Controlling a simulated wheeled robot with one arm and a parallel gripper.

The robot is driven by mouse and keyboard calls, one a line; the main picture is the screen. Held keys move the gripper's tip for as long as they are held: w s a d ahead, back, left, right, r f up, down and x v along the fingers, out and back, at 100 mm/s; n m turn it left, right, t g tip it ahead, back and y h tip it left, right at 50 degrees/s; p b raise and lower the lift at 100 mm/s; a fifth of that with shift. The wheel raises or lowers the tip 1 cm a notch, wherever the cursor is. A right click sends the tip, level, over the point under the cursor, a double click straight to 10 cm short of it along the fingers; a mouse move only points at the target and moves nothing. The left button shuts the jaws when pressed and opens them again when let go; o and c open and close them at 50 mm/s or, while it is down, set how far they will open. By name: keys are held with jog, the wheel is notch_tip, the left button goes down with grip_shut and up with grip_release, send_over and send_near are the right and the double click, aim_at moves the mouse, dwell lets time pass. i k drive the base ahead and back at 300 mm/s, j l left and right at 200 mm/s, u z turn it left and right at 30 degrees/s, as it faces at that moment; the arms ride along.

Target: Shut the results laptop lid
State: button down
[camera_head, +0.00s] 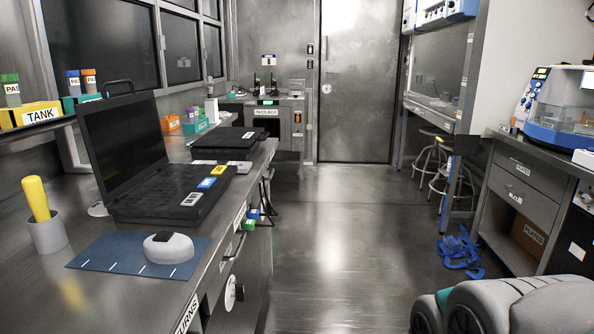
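A black laptop (165,195) stands open on the left counter, its dark screen lid (124,145) raised and leaning slightly back. Its base carries several labels near the right side, blue, yellow and white. A second black laptop (228,140) lies farther back on the same counter and looks shut or nearly flat. I cannot read which one is the results laptop. No gripper fingers show. A grey rounded part at the bottom right (530,305) may be my own arm.
On the left counter (140,305), a blue mat (110,255) holds a white and grey device (168,247), beside a grey cup (48,234) with a yellow stick. Bare floor (335,240) runs to the door.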

aim_at(123, 136)
jog(key=i+l+u, duration=0.1)
jog(key=i, duration=0.35)
jog(key=i+l, duration=0.35)
jog(key=i+u, duration=0.1)
jog(key=u, duration=1.65)
